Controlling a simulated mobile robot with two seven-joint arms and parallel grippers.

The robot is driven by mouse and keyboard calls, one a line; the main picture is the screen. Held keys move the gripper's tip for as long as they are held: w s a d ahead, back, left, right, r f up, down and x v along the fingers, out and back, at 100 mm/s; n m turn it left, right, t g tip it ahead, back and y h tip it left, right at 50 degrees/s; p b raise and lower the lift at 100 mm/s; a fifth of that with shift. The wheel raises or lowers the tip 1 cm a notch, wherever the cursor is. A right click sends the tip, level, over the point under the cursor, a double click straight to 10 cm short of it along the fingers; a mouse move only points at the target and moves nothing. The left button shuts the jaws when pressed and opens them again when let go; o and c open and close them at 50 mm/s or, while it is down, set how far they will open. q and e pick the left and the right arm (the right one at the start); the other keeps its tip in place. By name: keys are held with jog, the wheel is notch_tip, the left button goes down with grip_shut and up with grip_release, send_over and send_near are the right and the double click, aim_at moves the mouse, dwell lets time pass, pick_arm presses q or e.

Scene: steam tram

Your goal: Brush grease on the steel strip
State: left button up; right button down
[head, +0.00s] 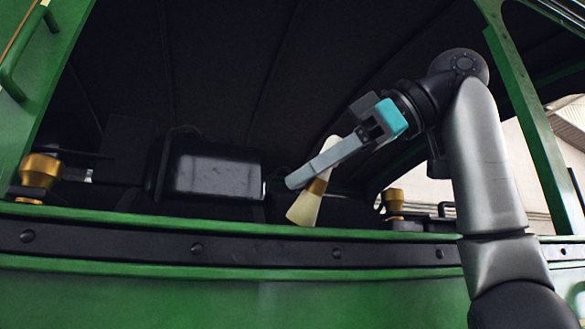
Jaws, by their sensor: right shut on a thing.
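The steel strip (270,248) is a dark, riveted band running across the whole head view between two green edges. My right gripper (305,180) comes in from the right and is shut on a brush (306,204). The brush has a pale handle end above the fingers, a gold-brown band and a cream lower end that widens downward. It is tilted, with its lower end just above or in front of the green ledge over the strip; whether it touches cannot be told. Grease cannot be made out on it. My left gripper is out of the picture.
Behind the ledge stands a dark box (212,173). A brass fitting (39,177) is at the left and another brass fitting (394,202) at the right. Green posts (535,130) frame the opening, and a green handrail (22,50) is at upper left.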

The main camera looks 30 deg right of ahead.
jog(key=shift+s+d, duration=0.7)
jog(key=shift+d, duration=1.7)
jog(key=shift+s+d, duration=0.65)
jog(key=shift+d, duration=1.75)
jog(key=shift+s+d, duration=0.7)
jog(key=shift+d, duration=1.7)
jog(key=shift+a, duration=0.15)
